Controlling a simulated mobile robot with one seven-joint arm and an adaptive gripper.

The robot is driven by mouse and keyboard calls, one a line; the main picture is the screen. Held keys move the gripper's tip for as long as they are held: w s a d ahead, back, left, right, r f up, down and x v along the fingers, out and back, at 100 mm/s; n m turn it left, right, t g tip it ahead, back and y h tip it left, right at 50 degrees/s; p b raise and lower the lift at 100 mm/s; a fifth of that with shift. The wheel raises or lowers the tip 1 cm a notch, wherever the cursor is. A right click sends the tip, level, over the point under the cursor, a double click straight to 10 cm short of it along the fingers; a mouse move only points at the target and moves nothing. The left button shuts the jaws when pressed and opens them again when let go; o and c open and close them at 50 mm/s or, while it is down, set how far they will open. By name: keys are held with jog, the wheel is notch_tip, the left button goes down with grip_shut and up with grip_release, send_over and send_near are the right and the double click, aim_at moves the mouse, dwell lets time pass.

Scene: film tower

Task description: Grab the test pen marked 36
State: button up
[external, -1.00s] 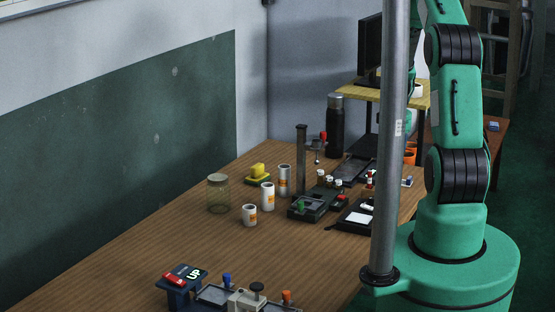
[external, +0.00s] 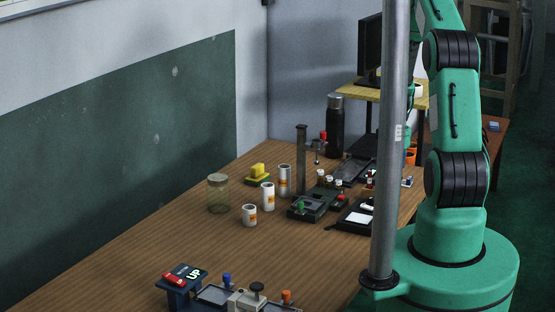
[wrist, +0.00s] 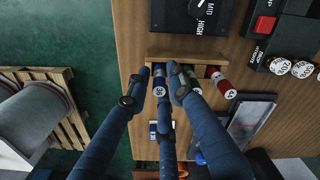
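The test pen marked 36 (wrist: 159,89) is blue with a white end face, in the wrist view at upper middle. It sits at the left end of a small wooden rack (wrist: 190,56). Beside it in the rack are a green pen (wrist: 189,80) and a red pen (wrist: 221,82). My gripper (wrist: 158,72) has blue fingers reaching up the picture. Two fingertips straddle pen 36, one on each side, and a third finger lies below its end. The fingers look apart; I cannot tell whether any touches the pen. The external view does not show my gripper.
A pallet with grey rolls (wrist: 38,112) is on the green floor at left, beyond the table edge.

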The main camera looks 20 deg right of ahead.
jog(key=shift+f, duration=0.75)
jog(key=shift+c, duration=0.2)
grip_shut()
